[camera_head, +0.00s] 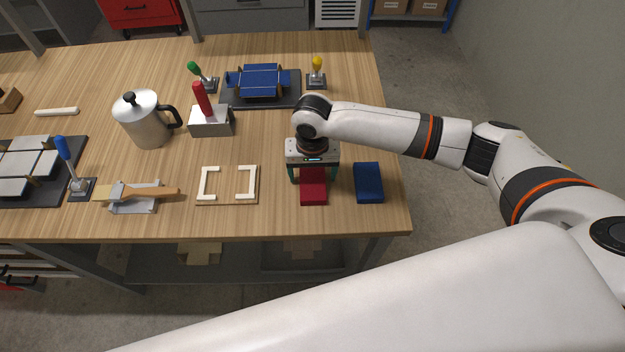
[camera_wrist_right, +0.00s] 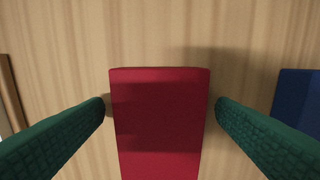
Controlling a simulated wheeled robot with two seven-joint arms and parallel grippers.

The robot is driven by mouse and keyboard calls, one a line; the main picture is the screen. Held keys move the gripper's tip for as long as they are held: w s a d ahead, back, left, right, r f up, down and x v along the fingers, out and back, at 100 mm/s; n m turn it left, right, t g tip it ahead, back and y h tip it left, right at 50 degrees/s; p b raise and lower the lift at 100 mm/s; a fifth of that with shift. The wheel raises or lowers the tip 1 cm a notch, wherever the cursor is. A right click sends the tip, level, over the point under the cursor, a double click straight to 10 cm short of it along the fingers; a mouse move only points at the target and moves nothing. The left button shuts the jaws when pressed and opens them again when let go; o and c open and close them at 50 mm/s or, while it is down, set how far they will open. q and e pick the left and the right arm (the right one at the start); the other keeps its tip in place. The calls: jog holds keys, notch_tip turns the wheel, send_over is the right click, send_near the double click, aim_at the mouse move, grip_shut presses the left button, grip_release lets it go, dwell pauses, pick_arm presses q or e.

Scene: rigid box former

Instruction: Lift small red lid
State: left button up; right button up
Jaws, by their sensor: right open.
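The small red lid (camera_head: 313,191) lies on the wooden table near its front right. It also fills the middle of the right wrist view (camera_wrist_right: 160,125). My right gripper (camera_head: 312,176) points down over the lid. In the right wrist view its two green fingers (camera_wrist_right: 160,108) are apart, one on each side of the lid, with a narrow gap visible on both sides. The far end of the lid is hidden under the gripper in the head view. My left gripper is not in view.
A blue block (camera_head: 369,183) lies just right of the lid. A wooden plate with white brackets (camera_head: 228,184) lies to the left. A grey block with a red handle (camera_head: 211,121), a metal pot (camera_head: 148,122) and a blue folded piece on a dark base (camera_head: 261,82) stand farther back.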

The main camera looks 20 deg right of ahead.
jog(key=c, duration=1.1)
jog(key=shift+o, duration=0.2)
jog(key=shift+r, duration=0.15)
